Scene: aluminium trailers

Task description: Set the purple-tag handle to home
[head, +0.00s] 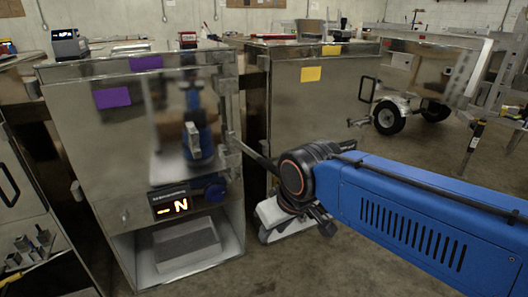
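The purple-tag unit is a shiny metal cabinet with a purple tag (112,97) on its front and another on its top edge. A dark bar (250,155) runs from the cabinet's right edge toward my wrist; it looks like the handle, but its far end is hidden by my arm. A lit display (171,201) low on the front shows what looks like "-N".
A similar cabinet with a yellow tag (311,74) stands close on the right, behind my arm. Another metal unit (20,190) is at the left edge. An open bay with a grey block (185,245) is below the display. A wheeled trailer (425,85) stands farther back. Front floor is clear.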

